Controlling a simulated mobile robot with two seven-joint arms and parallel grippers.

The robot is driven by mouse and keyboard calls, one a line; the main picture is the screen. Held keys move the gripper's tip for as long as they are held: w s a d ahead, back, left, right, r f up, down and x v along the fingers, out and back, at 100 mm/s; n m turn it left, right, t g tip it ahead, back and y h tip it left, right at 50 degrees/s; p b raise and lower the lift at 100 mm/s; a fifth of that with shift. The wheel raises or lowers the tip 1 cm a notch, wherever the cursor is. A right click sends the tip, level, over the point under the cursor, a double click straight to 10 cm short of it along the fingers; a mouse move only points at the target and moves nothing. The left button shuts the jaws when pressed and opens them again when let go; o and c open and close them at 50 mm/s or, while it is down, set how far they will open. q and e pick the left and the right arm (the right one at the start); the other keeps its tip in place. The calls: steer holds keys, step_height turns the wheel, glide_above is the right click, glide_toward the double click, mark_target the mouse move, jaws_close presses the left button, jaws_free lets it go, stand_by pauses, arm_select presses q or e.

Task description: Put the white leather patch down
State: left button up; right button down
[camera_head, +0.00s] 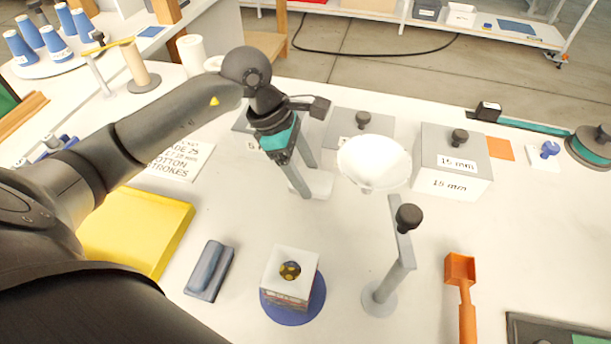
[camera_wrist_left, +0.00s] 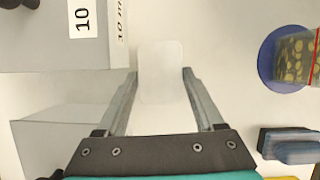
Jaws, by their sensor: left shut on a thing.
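The white leather patch (camera_head: 321,184) is a small pale piece with rounded corners. In the left wrist view the patch (camera_wrist_left: 161,75) lies between my two fingers and reaches past their tips. My left gripper (camera_head: 308,180) is shut on it, over the white table (camera_head: 235,225); the gripper also shows in the left wrist view (camera_wrist_left: 159,76). Whether the patch touches the tabletop, I cannot tell. My right gripper is in neither view.
A white bowl-shaped thing (camera_head: 374,163) and a grey 15 mm box (camera_head: 451,168) stand to the right. A knobbed post (camera_head: 396,262) and a box on a blue disc (camera_head: 291,318) stand in front. A yellow pad (camera_head: 140,228) lies left. Bare table shows between them.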

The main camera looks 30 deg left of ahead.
arm_select(q)
steer(key=shift+f, duration=0.55)
steer(key=shift+f, duration=0.1)
steer(key=o, duration=1.5)
